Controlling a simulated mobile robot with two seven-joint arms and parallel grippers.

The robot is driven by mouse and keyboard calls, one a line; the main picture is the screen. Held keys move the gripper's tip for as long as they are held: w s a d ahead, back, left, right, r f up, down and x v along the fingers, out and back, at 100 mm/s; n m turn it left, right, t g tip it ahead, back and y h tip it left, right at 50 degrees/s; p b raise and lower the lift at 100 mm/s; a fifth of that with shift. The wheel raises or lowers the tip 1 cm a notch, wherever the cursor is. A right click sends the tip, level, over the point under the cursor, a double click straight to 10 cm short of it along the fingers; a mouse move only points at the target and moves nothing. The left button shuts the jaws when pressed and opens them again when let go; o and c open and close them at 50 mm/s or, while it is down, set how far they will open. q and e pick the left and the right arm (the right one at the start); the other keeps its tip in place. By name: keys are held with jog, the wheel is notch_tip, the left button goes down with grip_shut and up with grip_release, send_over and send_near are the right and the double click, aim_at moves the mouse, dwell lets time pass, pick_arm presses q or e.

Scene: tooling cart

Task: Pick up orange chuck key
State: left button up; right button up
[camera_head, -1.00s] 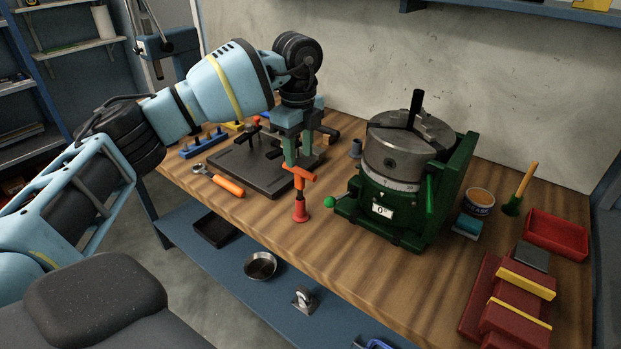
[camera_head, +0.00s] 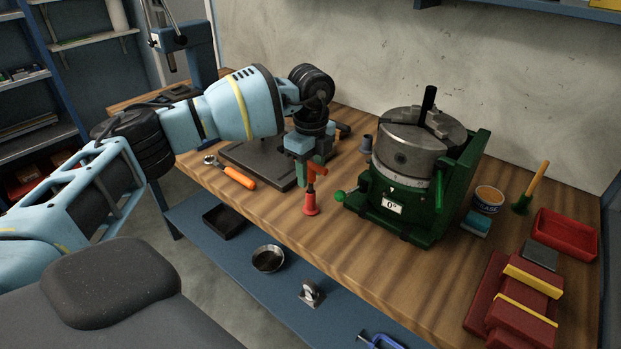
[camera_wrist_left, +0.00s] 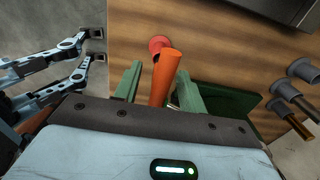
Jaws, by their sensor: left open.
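The orange chuck key (camera_head: 318,168) stands upright in a small red holder (camera_head: 311,206) on the wooden bench. My left gripper (camera_head: 304,178) is at the key's upper part, pointing down, and hides part of its crossbar. In the left wrist view the orange key (camera_wrist_left: 166,72) lies between the two green fingers of my left gripper (camera_wrist_left: 158,88). The fingers are apart, and the key is nearer the right finger; I cannot tell whether they touch. What appears to be my right gripper (camera_wrist_left: 97,46) shows at the left of that view, its fingers apart and empty.
A green rotary table with a grey chuck (camera_head: 415,150) stands just right of the key. A dark plate (camera_head: 262,163) and an orange-handled wrench (camera_head: 238,178) lie to the left. Red blocks (camera_head: 515,300) and a red tray (camera_head: 566,235) are far right. The front middle bench is clear.

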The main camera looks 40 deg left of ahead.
pick_arm(q)
jog(key=shift+f, duration=0.5)
grip_shut()
jog(key=shift+r, duration=0.1)
notch_tip(320, 180, up, 10)
jog(key=shift+f, duration=0.1)
dwell(0.4)
